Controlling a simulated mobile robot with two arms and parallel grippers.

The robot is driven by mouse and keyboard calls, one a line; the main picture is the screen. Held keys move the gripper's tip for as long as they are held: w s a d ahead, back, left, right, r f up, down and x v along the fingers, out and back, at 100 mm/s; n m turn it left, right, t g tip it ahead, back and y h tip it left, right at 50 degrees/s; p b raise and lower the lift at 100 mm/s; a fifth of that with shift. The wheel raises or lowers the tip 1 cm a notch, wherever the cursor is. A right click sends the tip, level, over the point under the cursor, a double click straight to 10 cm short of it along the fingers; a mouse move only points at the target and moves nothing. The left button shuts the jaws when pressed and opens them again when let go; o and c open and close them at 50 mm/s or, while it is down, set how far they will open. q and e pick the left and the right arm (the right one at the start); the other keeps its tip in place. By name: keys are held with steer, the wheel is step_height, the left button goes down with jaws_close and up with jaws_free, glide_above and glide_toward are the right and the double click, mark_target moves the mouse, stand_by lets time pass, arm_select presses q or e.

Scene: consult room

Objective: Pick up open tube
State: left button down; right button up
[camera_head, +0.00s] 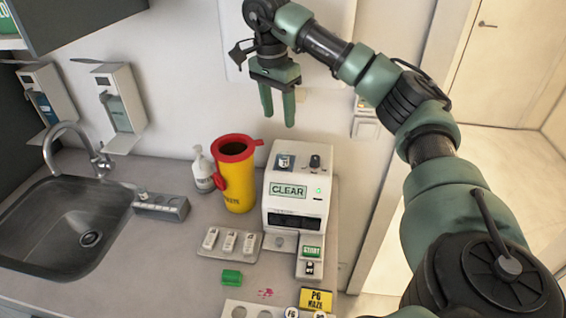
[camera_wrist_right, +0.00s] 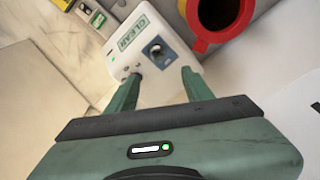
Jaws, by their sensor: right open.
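My right gripper (camera_head: 278,119) is raised in front of the wall, above and behind the white machine labelled CLEAR (camera_head: 295,205). Its two green fingers are apart with nothing between them. In the right wrist view the fingers (camera_wrist_right: 160,76) point toward the machine's top (camera_wrist_right: 155,50), which carries a dark round knob. A pale rack with round holes (camera_head: 238,311) is cut off at the bottom edge of the head view, with small round tops marked with letters in it. I cannot make out for certain which item is the open tube. My left gripper is not in view.
A yellow bin with a red rim (camera_head: 234,175) and a white pump bottle (camera_head: 202,172) stand left of the machine. A tray (camera_head: 254,252) with several white cassettes, a green block (camera_head: 231,277) and a yellow label block (camera_head: 316,299) lie in front. A sink (camera_head: 70,225) is at left.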

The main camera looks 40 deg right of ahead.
steer(key=b, duration=0.5)
glide_toward(284, 155)
steer(key=shift+s+a+f, duration=0.1)
steer(key=shift+a+f, duration=0.35)
steer(key=shift+f, duration=0.7)
steer(key=shift+s+d+f, duration=0.1)
steer(key=shift+f, duration=0.35)
steer(key=f+p, duration=0.2)
steer(key=f, duration=0.1)
steer(key=d+f, duration=0.1)
steer(key=f, duration=0.1)
steer(key=shift+s+d+f+p, duration=0.1)
steer(key=shift+s+p, duration=0.15)
steer(key=shift+p, duration=0.15)
steer(key=shift+f, duration=0.25)
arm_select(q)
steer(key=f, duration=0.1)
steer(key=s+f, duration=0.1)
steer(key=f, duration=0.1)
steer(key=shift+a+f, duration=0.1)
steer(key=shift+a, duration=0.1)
arm_select(e)
jaws_close()
